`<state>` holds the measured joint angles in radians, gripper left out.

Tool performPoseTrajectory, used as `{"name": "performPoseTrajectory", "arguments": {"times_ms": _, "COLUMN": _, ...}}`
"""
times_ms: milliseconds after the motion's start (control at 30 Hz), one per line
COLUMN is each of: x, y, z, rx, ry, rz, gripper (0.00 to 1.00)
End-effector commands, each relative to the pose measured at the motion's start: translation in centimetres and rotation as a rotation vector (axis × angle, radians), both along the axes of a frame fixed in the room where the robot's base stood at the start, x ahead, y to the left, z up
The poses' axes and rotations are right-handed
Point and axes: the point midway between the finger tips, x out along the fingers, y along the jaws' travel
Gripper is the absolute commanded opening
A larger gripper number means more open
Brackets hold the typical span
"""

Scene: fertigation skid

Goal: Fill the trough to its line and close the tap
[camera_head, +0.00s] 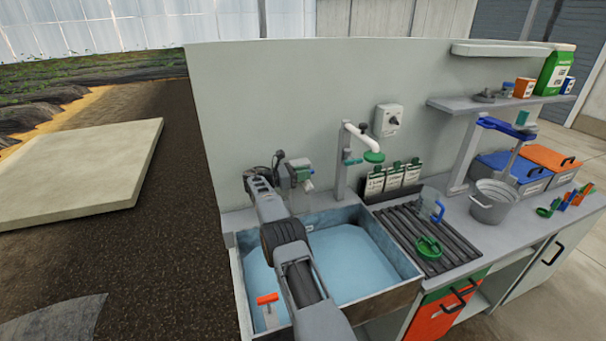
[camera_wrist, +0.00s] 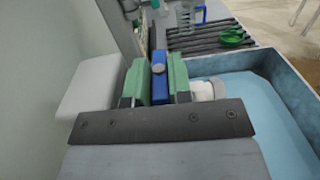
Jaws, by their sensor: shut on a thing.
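The trough (camera_head: 400,255) is a grey open basin holding pale blue water (camera_head: 352,262); its wall and water also show in the wrist view (camera_wrist: 285,80). I cannot make out the fill line for certain. My gripper (camera_head: 300,170) is at the back wall above the trough's rear left. In the wrist view its green fingers (camera_wrist: 158,82) are shut on a blue tap handle (camera_wrist: 159,68), one on each side. A white tap part (camera_wrist: 208,90) sticks out to the right of the fingers. My arm hides part of the trough. Whether water runs is unclear.
A white pipe with a green head (camera_head: 373,156) rises behind the trough. An orange T-handle (camera_head: 267,298) stands in the trough's front left. To the right are a slatted rack (camera_head: 440,225) with a jug (camera_head: 432,203), and a metal bucket (camera_head: 493,200).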

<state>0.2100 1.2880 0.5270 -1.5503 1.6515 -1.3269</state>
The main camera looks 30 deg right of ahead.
Motion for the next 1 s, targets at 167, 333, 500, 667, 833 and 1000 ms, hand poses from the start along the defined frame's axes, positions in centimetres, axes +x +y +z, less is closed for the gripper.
{"name": "performPoseTrajectory", "arguments": {"times_ms": 167, "x": 0.0, "y": 0.0, "z": 0.1, "rx": -0.001, "ry": -0.001, "rz": -0.001, "gripper": 0.0}}
{"name": "performPoseTrajectory", "arguments": {"times_ms": 333, "x": 0.0, "y": 0.0, "z": 0.1, "rx": -0.001, "ry": -0.001, "rz": -0.001, "gripper": 0.28}}
{"name": "performPoseTrajectory", "arguments": {"times_ms": 500, "x": 0.0, "y": 0.0, "z": 0.1, "rx": -0.001, "ry": -0.001, "rz": 0.0, "gripper": 0.4}}
{"name": "performPoseTrajectory", "arguments": {"times_ms": 667, "x": 0.0, "y": 0.0, "z": 0.0, "rx": 0.0, "ry": -0.001, "rz": 0.0, "gripper": 0.4}}
{"name": "performPoseTrajectory", "arguments": {"times_ms": 833, "x": 0.1, "y": 0.8, "z": 0.1, "rx": -0.001, "ry": -0.002, "rz": 0.0, "gripper": 0.4}}
{"name": "performPoseTrajectory", "arguments": {"times_ms": 1000, "x": 0.4, "y": 3.3, "z": 0.2, "rx": -0.001, "ry": -0.001, "rz": -0.002, "gripper": 0.4}}
